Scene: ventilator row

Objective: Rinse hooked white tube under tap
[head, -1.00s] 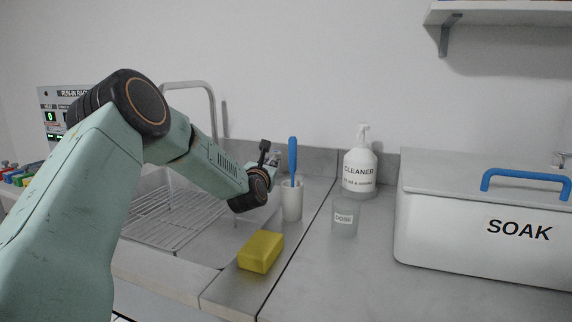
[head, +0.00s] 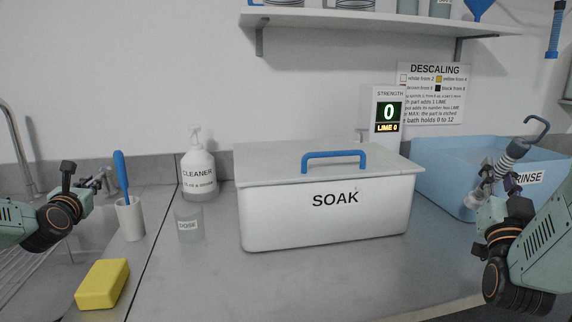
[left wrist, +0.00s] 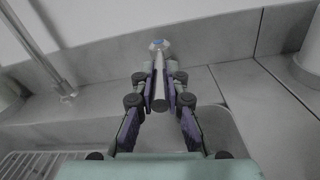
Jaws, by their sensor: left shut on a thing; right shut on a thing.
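My left gripper (head: 92,187) is shut on the tap's small metal lever, at the back edge of the sink. The left wrist view shows this lever (left wrist: 158,52) with a blue mark on its tip, between the purple finger pads. The tap's curved spout (head: 18,140) rises at the far left; its outlet is out of view, and I see no water. My right gripper (head: 488,192) is shut on a hooked tube (head: 510,152) with a pale body, dark bands and a grey-blue hook. It holds the tube tilted, hook up, in front of the blue RINSE tub (head: 440,165).
The lidded white SOAK box (head: 325,215) stands in mid-counter. A spray bottle (head: 198,172), dose cup (head: 188,222), white cup with blue-handled brush (head: 130,218) and yellow sponge (head: 102,284) stand left of it. The strength display (head: 388,112) reads 0. The front counter is clear.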

